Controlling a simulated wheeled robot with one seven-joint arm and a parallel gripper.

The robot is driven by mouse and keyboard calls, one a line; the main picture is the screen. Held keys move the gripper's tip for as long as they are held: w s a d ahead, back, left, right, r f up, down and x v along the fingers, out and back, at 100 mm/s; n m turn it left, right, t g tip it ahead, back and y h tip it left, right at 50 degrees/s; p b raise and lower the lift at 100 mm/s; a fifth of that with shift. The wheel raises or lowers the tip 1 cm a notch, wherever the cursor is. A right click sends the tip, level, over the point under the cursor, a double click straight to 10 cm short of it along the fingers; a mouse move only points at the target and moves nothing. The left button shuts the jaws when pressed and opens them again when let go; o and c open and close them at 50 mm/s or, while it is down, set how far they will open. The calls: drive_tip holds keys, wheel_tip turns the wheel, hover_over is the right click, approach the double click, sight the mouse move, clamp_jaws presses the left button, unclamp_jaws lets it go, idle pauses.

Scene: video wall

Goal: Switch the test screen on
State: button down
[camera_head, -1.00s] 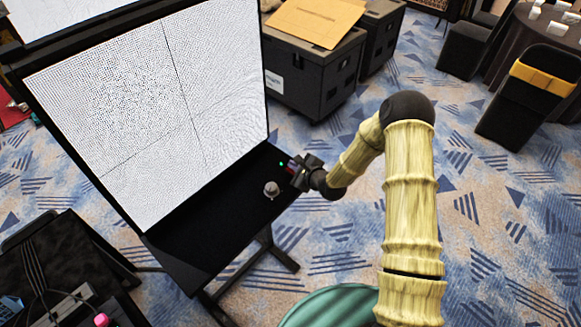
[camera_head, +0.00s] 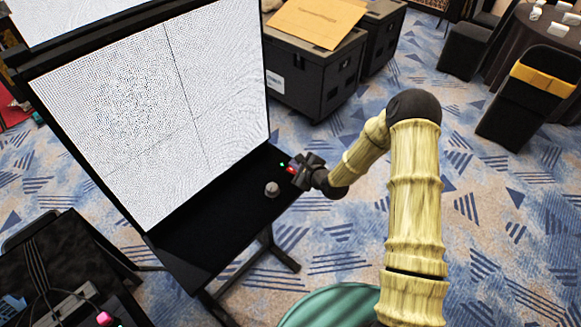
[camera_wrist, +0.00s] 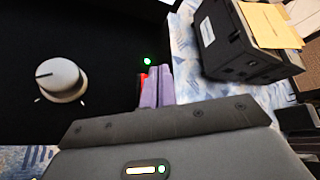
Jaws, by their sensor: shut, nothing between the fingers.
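The test screen (camera_head: 150,100) is a large panel showing a white, finely dotted pattern, crossed by thin dark seams. A black shelf (camera_head: 215,225) juts out below it. A grey round knob (camera_head: 271,189) with a pointer line sits on the shelf; it also shows in the wrist view (camera_wrist: 60,80). A small green light (camera_wrist: 147,61) glows near the shelf's right edge. A red part (camera_wrist: 143,88) beside it is partly hidden by my fingers. My gripper (camera_wrist: 159,72) is shut and empty, its purple fingers close to the red part. I cannot tell whether they touch.
Dark equipment cases (camera_head: 315,75) stand behind the shelf to the right, with cardboard on top. A black table with cables (camera_head: 45,270) is at lower left. Chairs (camera_head: 530,100) stand at upper right. Patterned carpet between is open.

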drive_tip(key=shift+d+r+p, duration=0.15)
drive_tip(key=shift+r+p, duration=0.35)
drive_tip(key=shift+r, duration=0.1)
drive_tip(key=r, duration=0.1)
drive_tip(key=r+p, duration=0.1)
drive_tip(key=s+d+r+p, duration=0.1)
drive_tip(key=shift+r, duration=0.25)
